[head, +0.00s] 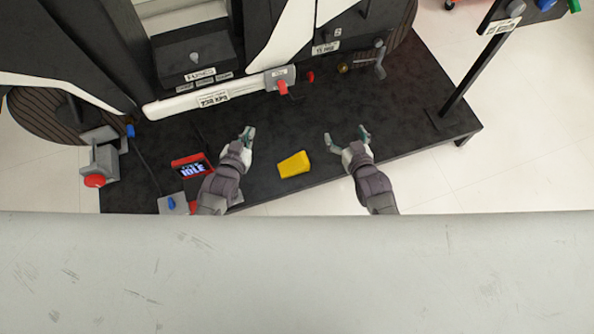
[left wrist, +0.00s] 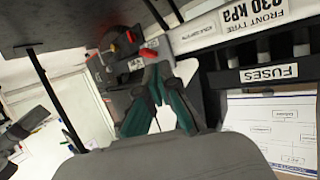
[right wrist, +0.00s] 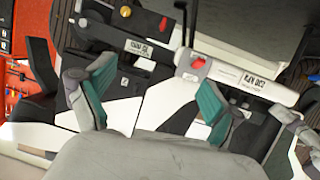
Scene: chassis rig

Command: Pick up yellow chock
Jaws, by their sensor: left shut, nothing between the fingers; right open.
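The yellow chock (head: 294,164) lies on the dark platform (head: 420,110) near its front edge, between my two grippers in the head view. My left gripper (head: 248,133) is shut and empty, up and to the left of the chock. It also shows in the left wrist view (left wrist: 160,75), with its green-padded fingers. My right gripper (head: 346,135) is open and empty, up and to the right of the chock. Its spread fingers also show in the right wrist view (right wrist: 152,95). The chock does not show in either wrist view.
A red-framed display reading IDLE (head: 192,168) sits by my left arm. A grey box with a red button (head: 95,180) stands at the left edge. A white bar with a red knob (head: 215,95) crosses behind the grippers. The platform right of my right gripper is clear.

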